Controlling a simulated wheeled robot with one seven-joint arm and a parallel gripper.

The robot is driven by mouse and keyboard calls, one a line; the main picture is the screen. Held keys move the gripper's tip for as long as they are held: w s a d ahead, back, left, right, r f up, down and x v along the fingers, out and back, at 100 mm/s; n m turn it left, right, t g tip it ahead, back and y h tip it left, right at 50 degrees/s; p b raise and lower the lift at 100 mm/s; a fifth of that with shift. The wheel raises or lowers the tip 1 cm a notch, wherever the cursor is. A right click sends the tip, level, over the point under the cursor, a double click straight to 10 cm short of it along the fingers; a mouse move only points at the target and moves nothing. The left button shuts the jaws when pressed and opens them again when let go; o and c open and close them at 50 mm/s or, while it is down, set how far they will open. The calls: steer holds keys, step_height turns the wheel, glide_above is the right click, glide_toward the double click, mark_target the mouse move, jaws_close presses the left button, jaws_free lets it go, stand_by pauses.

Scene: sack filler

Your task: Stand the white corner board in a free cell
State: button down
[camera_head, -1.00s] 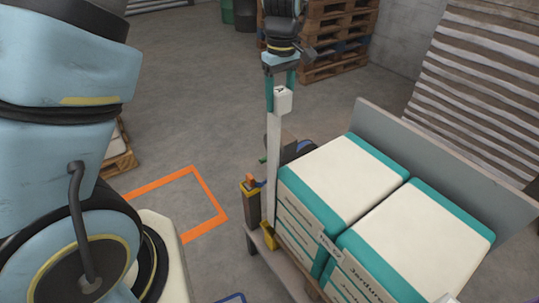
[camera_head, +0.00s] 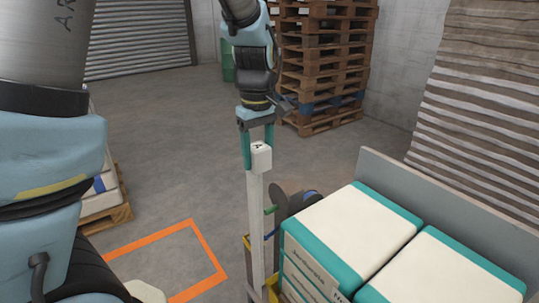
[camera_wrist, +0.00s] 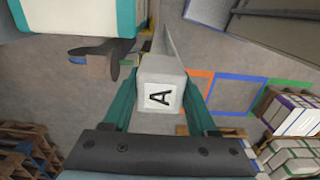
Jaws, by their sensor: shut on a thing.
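The white corner board (camera_head: 256,215) hangs upright in my gripper (camera_head: 257,138), a long narrow strip with a white block at its top. My gripper's teal fingers are shut on that block. In the wrist view the block (camera_wrist: 160,94) shows a letter A between the two fingers (camera_wrist: 158,100), and the board runs away below it. In the head view, its lower part stands beside a yellow-edged holder (camera_head: 247,242) left of the sacks. Its foot is at the bottom edge of the picture, so I cannot tell whether it is in a cell or touching anything.
White and teal sacks (camera_head: 350,232) stand close right of the board, with a grey panel (camera_head: 440,210) behind them. A dark round part (camera_head: 290,205) is just behind the board. An orange floor outline (camera_head: 205,245) lies left, on open floor. Stacked pallets (camera_head: 322,65) stand behind.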

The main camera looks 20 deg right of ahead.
steer(key=s+a, duration=0.2)
steer(key=a, duration=1.1)
steer(key=shift+s+a, duration=0.35)
steer(key=shift+a, duration=0.05)
